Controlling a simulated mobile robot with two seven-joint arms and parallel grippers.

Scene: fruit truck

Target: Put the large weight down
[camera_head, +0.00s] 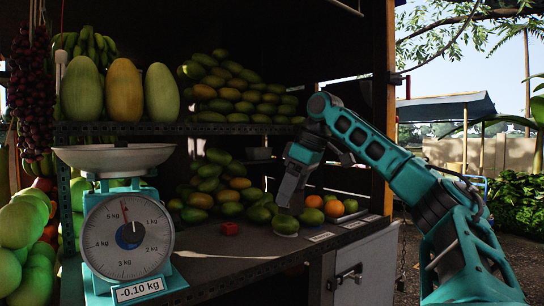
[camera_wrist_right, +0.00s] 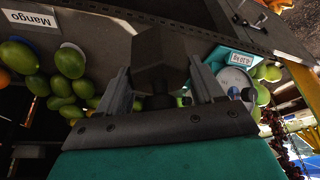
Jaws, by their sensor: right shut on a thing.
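The large weight (camera_wrist_right: 160,58) is a dark grey, many-sided block with a narrower knob, seen in the right wrist view. My right gripper (camera_wrist_right: 159,92) is shut on its knob, with one finger on each side. In the head view my right gripper (camera_head: 290,190) points down above the back of the counter, near the mangoes. There the weight is hard to tell apart from the grey fingers. A small red block (camera_head: 229,229) sits on the counter left of the gripper. My left gripper is not in view.
A turquoise scale (camera_head: 127,235) with a pan (camera_head: 115,158) stands at the left, its display reading -0.10 kg. Mangoes (camera_head: 215,190) and oranges (camera_head: 334,208) line the back of the counter (camera_head: 235,258). The counter's front middle is clear.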

